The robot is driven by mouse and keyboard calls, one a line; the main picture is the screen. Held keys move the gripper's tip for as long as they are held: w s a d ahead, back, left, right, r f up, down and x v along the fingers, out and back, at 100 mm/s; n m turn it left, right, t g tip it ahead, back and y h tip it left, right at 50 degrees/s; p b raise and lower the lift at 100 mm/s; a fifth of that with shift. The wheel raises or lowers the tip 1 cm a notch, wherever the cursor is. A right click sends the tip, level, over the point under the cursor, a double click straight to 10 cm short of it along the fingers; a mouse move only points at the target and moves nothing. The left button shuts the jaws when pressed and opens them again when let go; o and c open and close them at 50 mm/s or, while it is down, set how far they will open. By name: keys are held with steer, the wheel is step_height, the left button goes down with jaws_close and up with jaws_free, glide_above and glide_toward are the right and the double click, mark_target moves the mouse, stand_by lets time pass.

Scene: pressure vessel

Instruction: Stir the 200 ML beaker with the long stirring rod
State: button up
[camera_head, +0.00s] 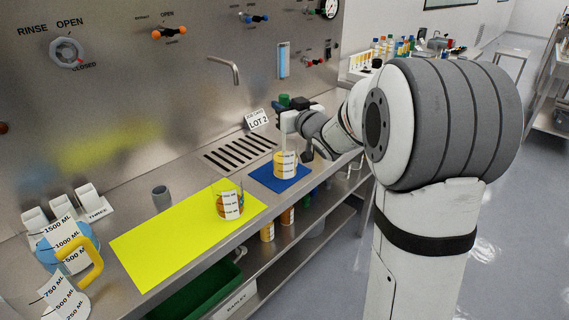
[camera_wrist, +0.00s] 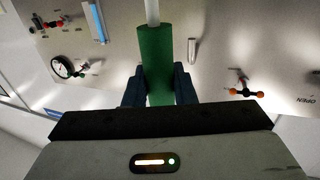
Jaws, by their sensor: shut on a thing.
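My gripper (camera_wrist: 159,88) is shut on the green handle of the stirring rod (camera_wrist: 156,62); the rod's pale shaft runs up out of the wrist view. In the head view my gripper (camera_head: 290,106) is over the blue mat (camera_head: 266,180). A beaker with amber liquid (camera_head: 284,165) stands upright on this mat, below my gripper. The pale rod (camera_head: 285,132) hangs down toward this beaker; whether its tip is inside I cannot tell. A second beaker with darker amber liquid (camera_head: 229,206) stands on the yellow mat. The volume figures on both beakers are too small to read.
The yellow mat (camera_head: 160,244) covers much of the steel counter. A grey cup (camera_head: 161,197) stands behind it. Large labelled vessels (camera_head: 62,245) stand at the left. A faucet (camera_head: 226,68) and a "LOT 2" card (camera_head: 258,119) are behind the blue mat.

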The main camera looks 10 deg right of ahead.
steer(key=shift+r, duration=0.15)
step_height(320, 180, up, 13)
steer(key=p, duration=1)
steer(key=shift+r, duration=0.15)
stand_by(0.5)
